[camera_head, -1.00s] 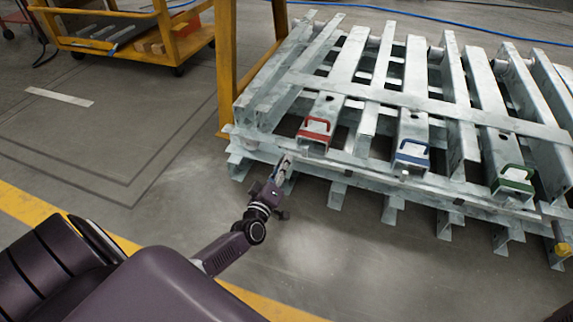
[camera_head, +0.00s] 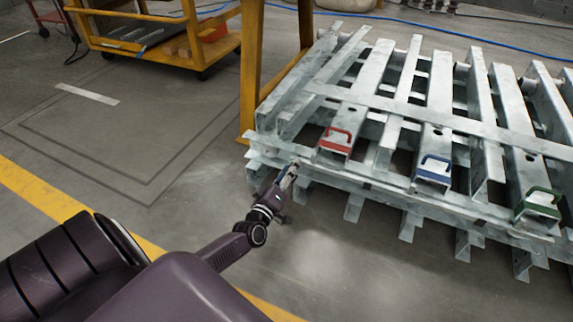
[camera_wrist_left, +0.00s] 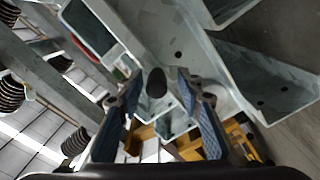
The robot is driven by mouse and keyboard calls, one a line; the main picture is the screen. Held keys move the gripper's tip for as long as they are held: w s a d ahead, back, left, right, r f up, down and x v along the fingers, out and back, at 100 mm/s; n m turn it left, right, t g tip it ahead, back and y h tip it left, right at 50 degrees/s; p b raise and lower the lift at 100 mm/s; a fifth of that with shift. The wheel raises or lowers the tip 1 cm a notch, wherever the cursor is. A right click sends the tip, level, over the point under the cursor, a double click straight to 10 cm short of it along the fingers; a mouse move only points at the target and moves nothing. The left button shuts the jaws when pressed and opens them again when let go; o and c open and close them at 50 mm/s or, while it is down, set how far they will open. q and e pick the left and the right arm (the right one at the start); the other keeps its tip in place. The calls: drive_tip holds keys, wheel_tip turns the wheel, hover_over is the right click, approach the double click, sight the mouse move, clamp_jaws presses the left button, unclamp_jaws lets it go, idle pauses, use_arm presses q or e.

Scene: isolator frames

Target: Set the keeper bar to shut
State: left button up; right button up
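I cannot pick out the keeper bar for certain. My left gripper (camera_head: 294,168) is at the front left edge of the galvanised steel frame (camera_head: 395,190), below and left of the red handle (camera_head: 336,140). In the left wrist view its two blue-padded fingers (camera_wrist_left: 157,98) stand apart. A dark, rounded knob-like piece (camera_wrist_left: 156,83) shows between the fingertips, against grey steel. I cannot tell whether the fingers touch it or what it belongs to. My right gripper is out of view.
A blue handle (camera_head: 434,168) and a green handle (camera_head: 539,202) sit along the frame's front. A yellow post (camera_head: 251,75) stands at its left. A yellow cart (camera_head: 160,40) is behind. The floor at left is clear.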

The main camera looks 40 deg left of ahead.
use_arm(q)
drive_tip(key=v, duration=1.2)
idle(0.3)
